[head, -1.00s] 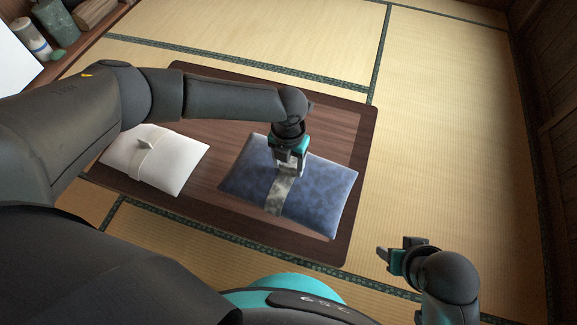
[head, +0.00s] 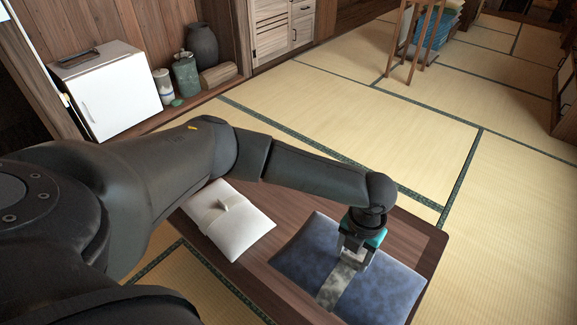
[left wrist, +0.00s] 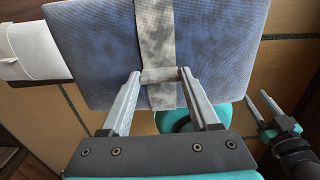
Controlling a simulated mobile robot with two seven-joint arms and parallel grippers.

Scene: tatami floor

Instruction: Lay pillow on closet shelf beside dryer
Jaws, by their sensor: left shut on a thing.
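The blue mottled pillow (head: 395,285) with a grey band is at the lower right of the head view, over the low wooden table (head: 425,240). My left gripper (head: 352,258) is above its middle, shut on the raised loop of the band. The left wrist view shows the jaws (left wrist: 160,78) at this loop and the pillow (left wrist: 85,50) spread beyond. I cannot tell whether the pillow touches the table. A white box-shaped appliance (head: 118,95), perhaps the dryer, stands on a wooden ledge (head: 185,108) at the upper left. My right gripper (left wrist: 259,103) shows open and empty in the left wrist view.
A white tied cushion (head: 240,230) lies on the table left of the blue pillow. A slatted cabinet (head: 275,30) and a wooden stand (head: 412,40) are farther back. The tatami between is clear.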

